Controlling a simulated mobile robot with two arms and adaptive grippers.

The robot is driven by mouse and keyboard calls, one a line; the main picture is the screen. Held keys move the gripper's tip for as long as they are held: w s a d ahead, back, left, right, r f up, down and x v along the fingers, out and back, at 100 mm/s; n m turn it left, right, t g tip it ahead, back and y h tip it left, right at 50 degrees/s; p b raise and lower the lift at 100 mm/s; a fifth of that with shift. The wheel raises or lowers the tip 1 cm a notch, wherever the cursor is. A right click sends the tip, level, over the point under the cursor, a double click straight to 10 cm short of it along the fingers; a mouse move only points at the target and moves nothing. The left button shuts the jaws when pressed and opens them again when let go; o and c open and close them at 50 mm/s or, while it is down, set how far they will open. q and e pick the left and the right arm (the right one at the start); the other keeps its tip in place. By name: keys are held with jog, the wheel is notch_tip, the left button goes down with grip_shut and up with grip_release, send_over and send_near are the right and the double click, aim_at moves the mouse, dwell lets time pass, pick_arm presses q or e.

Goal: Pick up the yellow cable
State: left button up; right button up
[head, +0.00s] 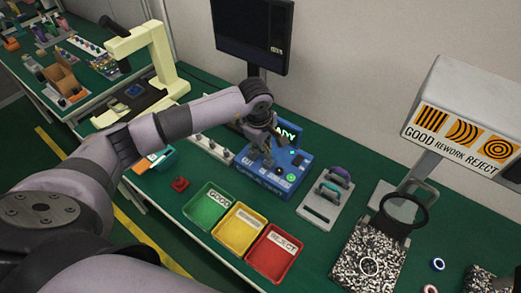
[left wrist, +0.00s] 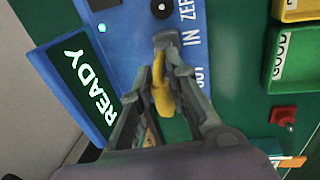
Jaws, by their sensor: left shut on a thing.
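The yellow cable (left wrist: 161,88) shows in the left wrist view as a short yellow piece between the fingers of my left gripper (left wrist: 166,42). The gripper is shut on it. In the head view my left gripper (head: 267,157) points down over the blue tester (head: 262,184), and the cable cannot be made out there. The tester also shows in the left wrist view (left wrist: 120,28), with a READY screen (left wrist: 84,82) beside the fingers. The fingers hide part of the tester's front, and I cannot tell whether the cable touches it. My right gripper is not seen.
Green (head: 207,207), yellow (head: 239,229) and red (head: 273,254) bins stand in front of the tester. A small red object (head: 180,183) lies left of them. A monitor (head: 252,32) rises behind.

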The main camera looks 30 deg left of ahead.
pick_arm(q)
grip_shut()
jog(key=shift+r, duration=0.1)
jog(key=shift+w+r, duration=0.1)
